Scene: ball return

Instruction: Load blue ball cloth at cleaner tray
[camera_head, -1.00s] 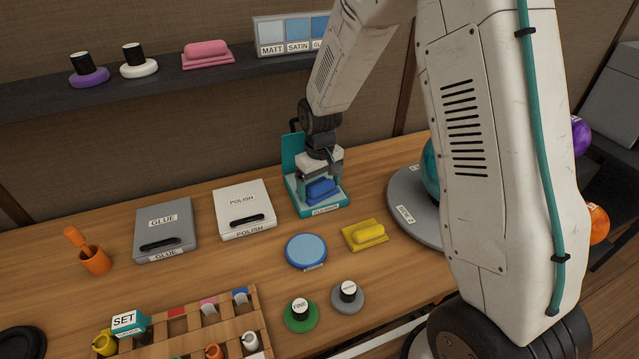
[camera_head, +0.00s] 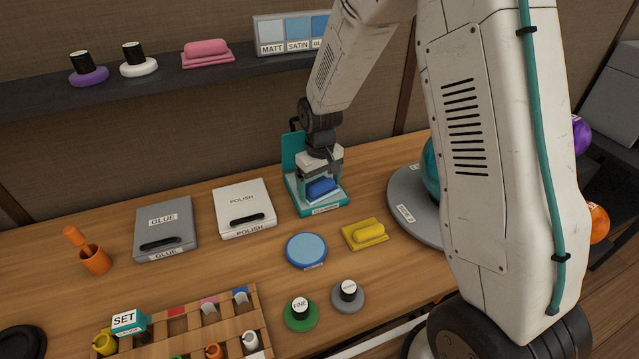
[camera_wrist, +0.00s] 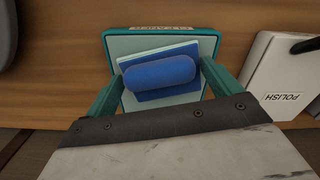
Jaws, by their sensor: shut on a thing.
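The blue ball cloth (camera_head: 321,187) is a blue pad with a rounded grip on top. It sits at the teal cleaner tray (camera_head: 333,206), which has a pale inner surface and a label on its front edge. My gripper (camera_head: 320,183) reaches down over the tray and is shut on the cloth. In the wrist view the cloth (camera_wrist: 160,73) lies a little turned over the tray (camera_wrist: 214,38), between the teal fingers (camera_wrist: 160,82). I cannot tell for sure whether its underside touches the tray.
A yellow cloth (camera_head: 366,234) and a round blue pad (camera_head: 306,251) lie in front of the tray. The white POLISH box (camera_head: 243,204) stands close on the left. A grey turntable (camera_head: 410,207) is on the right. Bare table lies between them.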

